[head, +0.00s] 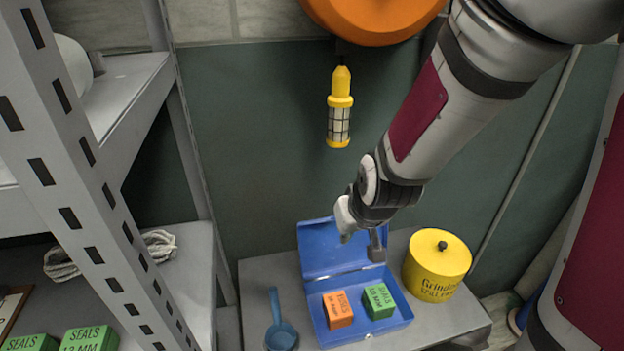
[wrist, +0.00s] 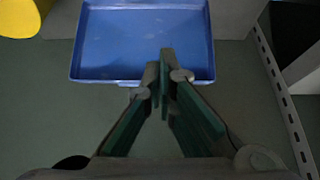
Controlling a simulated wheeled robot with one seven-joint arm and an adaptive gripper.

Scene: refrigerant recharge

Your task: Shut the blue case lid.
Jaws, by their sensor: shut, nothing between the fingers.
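The blue case stands open on the grey bench in the head view, its base (head: 322,325) holding an orange box (head: 338,309) and a green box (head: 379,301). Its blue lid (head: 322,248) is raised at the back, towards the green wall. My gripper (head: 376,258) is shut and empty, pointing down at the right part of the lid. In the wrist view a blue panel of the case (wrist: 145,35) fills the top, and the closed fingertips (wrist: 160,58) overlap its near edge. I cannot tell whether they touch it.
A yellow tin (head: 437,266) stands right of the case. A blue scoop (head: 280,330) lies to its left on the bench (head: 262,280). A yellow lamp (head: 340,108) hangs above. A grey shelf rack (head: 100,180) with rope and green boxes stands at the left.

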